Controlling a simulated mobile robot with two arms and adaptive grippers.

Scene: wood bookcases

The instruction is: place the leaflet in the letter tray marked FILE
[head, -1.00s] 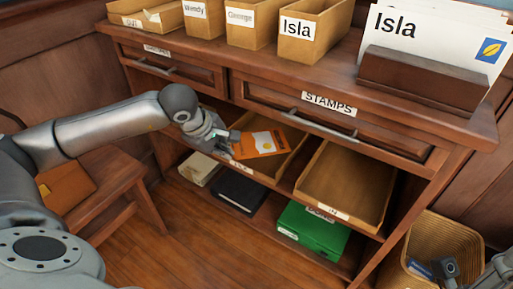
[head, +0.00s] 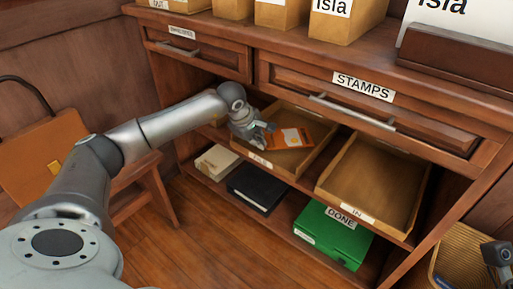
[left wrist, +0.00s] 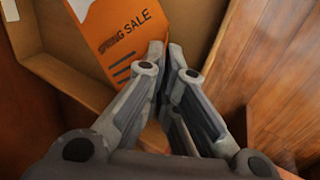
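The leaflet (head: 291,138) is orange with a pale patch and lies slightly tilted over the bed of the left wooden letter tray (head: 322,157). In the left wrist view the leaflet (left wrist: 118,35) reads "SPRING SALE". My left gripper (head: 268,132) is at the leaflet's left end, its fingers nearly together and seemingly pinching the edge; the contact is partly hidden by a finger. My right gripper (head: 498,253) is only partly in view at the bottom right, its fingers not clear.
An empty second tray (head: 365,180) stands to the right. Below are a green box (head: 325,240) marked DONE, a black binder (head: 257,188) and a pale book (head: 218,161). The STAMPS drawer (head: 370,100) overhangs the trays. A chair with a brown bag (head: 45,160) stands left, a wicker basket (head: 462,260) right.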

